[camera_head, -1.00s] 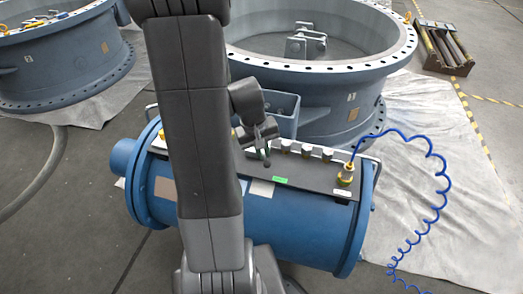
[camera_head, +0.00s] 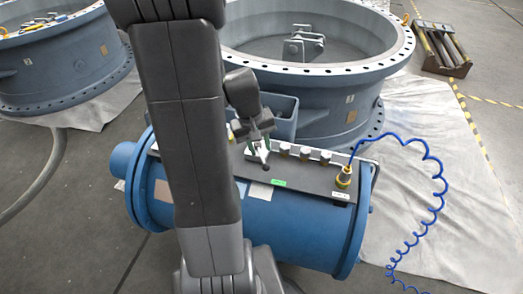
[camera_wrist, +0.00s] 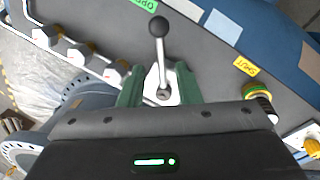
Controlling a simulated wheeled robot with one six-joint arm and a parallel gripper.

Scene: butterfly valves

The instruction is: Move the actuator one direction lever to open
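The direction lever (camera_wrist: 158,50), a metal rod with a black ball knob, stands on a pale base plate in the wrist view. The knob points toward the top of the picture, between the green OPEN label (camera_wrist: 143,3) at upper left and the yellow SHUT label (camera_wrist: 246,67) at right. My gripper (camera_wrist: 160,86) has its two green fingers apart, one on each side of the lever's lower rod and base. Whether either finger touches the rod is unclear. In the head view my gripper (camera_head: 260,146) is over the blue actuator's dark top plate (camera_head: 315,180), with the lever mostly obscured.
Several silver fittings (camera_wrist: 80,54) stand in a row beside the lever. A yellow-brass fitting (camera_head: 344,177) with a blue coiled hose (camera_head: 441,170) is at the plate's right end. A large flanged valve ring (camera_head: 325,100) rises close behind the actuator.

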